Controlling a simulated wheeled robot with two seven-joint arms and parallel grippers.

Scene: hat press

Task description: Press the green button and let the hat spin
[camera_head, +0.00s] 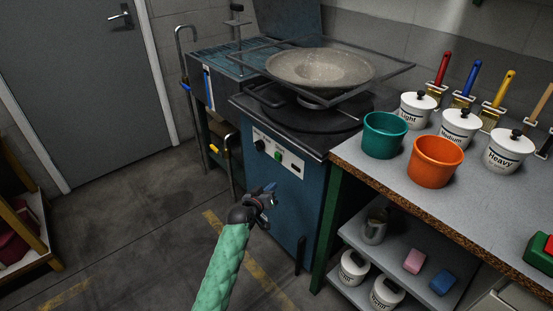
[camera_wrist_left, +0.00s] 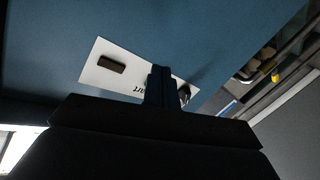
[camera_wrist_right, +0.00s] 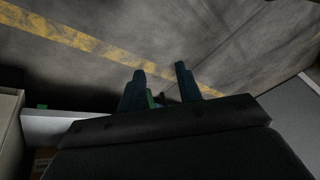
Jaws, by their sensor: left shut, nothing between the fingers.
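The green button (camera_head: 278,154) sits on a white label panel (camera_head: 296,162) on the front of the blue press (camera_head: 275,195). A black knob (camera_head: 259,145) is to its left. My left gripper (camera_head: 270,188) is shut and empty, below the green button in the head view. In the left wrist view its fingers (camera_wrist_left: 162,72) overlap the panel, and the button cannot be seen. My right gripper (camera_wrist_right: 160,75) shows only in its wrist view, open over the floor.
A bench (camera_head: 365,165) at right holds a green pot (camera_head: 385,135), an orange pot (camera_head: 435,162) and several white lidded jars. Its lower shelf holds tins and sponges. A grey door (camera_head: 80,70) and a wooden rack (camera_head: 25,215) are at left. The floor before the press is clear.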

